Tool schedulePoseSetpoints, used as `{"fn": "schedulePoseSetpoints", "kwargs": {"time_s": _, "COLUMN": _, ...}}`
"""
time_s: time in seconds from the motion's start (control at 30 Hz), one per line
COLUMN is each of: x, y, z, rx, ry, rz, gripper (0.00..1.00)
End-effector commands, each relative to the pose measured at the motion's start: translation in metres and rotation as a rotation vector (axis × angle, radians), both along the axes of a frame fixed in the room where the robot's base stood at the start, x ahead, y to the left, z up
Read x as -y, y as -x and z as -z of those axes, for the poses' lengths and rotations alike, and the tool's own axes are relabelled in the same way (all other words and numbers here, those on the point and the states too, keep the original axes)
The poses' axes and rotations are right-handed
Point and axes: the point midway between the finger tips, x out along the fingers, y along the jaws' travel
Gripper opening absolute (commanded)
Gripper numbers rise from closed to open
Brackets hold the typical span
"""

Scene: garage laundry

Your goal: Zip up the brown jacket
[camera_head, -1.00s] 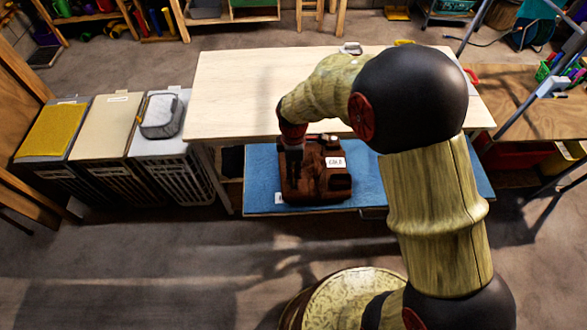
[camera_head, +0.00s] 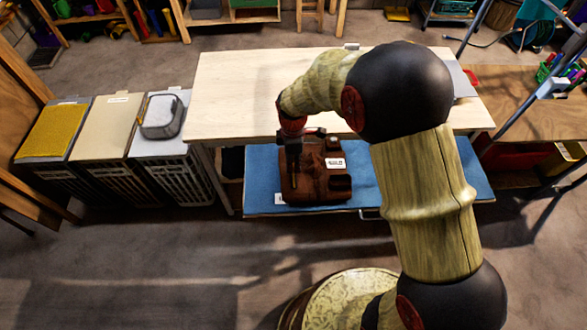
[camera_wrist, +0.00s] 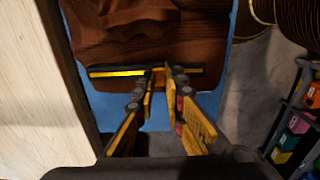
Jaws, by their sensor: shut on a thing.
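The brown jacket (camera_head: 318,185) lies folded or bunched on a blue mat (camera_head: 400,185), with a small white label (camera_head: 335,163) on it. My gripper (camera_head: 293,180) reaches down over the jacket's left part in the head view. In the wrist view the jacket (camera_wrist: 150,40) fills the top middle, and a dark strip with a yellow line (camera_wrist: 115,72) crosses its lower edge. There my gripper (camera_wrist: 160,75) has its fingertips close together at that strip, shut on a small part of it. The exact part between the fingertips is too small to make out.
A pale wooden table (camera_head: 250,85) stands behind the mat. Lidded hampers (camera_head: 105,125) stand at the left, one with a grey basket (camera_head: 162,115) on top. A wooden bench (camera_head: 510,100) with clutter is at the right. The front floor is clear.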

Motion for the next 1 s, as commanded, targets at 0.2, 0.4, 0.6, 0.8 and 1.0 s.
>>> {"fn": "schedulePoseSetpoints", "kwargs": {"time_s": 0.2, "x": 0.001, "y": -0.048, "z": -0.001, "rx": 0.003, "ry": -0.001, "rz": 0.001, "gripper": 0.00}}
{"fn": "schedulePoseSetpoints", "kwargs": {"time_s": 0.4, "x": 0.002, "y": -0.084, "z": -0.001, "rx": 0.004, "ry": -0.001, "rz": -0.001, "gripper": 0.00}}
{"fn": "schedulePoseSetpoints", "kwargs": {"time_s": 0.6, "x": 0.003, "y": -0.100, "z": -0.001, "rx": 0.004, "ry": -0.001, "rz": 0.000, "gripper": 0.00}}
{"fn": "schedulePoseSetpoints", "kwargs": {"time_s": 0.8, "x": 0.003, "y": -0.102, "z": -0.001, "rx": 0.005, "ry": -0.001, "rz": -0.001, "gripper": 0.00}}
{"fn": "schedulePoseSetpoints", "kwargs": {"time_s": 1.0, "x": 0.003, "y": -0.102, "z": -0.001, "rx": 0.004, "ry": -0.001, "rz": -0.001, "gripper": 0.15}}
